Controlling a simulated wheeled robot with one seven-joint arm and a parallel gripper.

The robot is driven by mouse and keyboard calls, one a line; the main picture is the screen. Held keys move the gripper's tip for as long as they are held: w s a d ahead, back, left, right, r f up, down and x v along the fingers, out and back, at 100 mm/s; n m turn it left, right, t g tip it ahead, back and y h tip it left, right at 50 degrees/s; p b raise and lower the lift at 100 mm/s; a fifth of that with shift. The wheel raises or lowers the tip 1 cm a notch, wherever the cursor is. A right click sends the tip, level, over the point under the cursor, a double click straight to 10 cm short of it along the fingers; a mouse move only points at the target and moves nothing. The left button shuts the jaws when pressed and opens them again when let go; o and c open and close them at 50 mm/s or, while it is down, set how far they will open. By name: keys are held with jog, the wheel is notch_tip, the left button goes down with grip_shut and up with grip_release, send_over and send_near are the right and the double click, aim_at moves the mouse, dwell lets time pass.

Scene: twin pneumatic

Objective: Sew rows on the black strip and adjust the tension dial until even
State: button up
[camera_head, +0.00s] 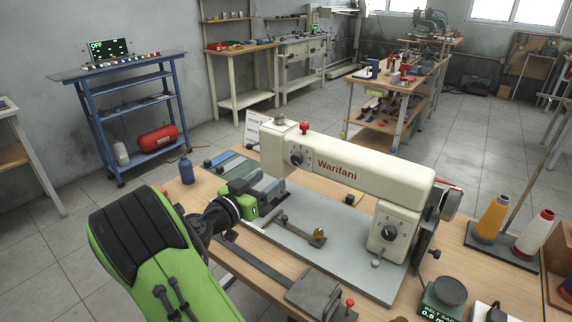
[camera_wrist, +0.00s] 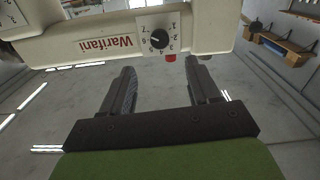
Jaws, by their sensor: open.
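The cream sewing machine (camera_head: 350,168) stands on the wooden table. A numbered dial (camera_head: 296,157) with a black knob is on its left head. The same dial (camera_wrist: 158,39) shows upside down in the wrist view. A second dial (camera_head: 389,232) is on the right pillar. My gripper (camera_head: 272,190) is beside the left head, just below the dial in the picture. In the wrist view my gripper (camera_wrist: 160,66) is open, with nothing between its fingers. A long dark strip (camera_head: 258,257) lies on the table in front of the machine; I cannot tell whether it is the black strip.
Coloured strips (camera_head: 228,164) lie behind my gripper. A blue bottle (camera_head: 187,171) stands at the table's left edge. Thread cones (camera_head: 491,218) stand at the right. A blue cart (camera_head: 125,88) stands apart at the left.

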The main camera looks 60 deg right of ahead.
aim_at(295, 161)
jog(key=d, duration=0.3)
jog(key=s+d, duration=0.1)
jog(key=d, duration=0.7)
jog(key=shift+s, duration=0.4)
jog(key=c, duration=1)
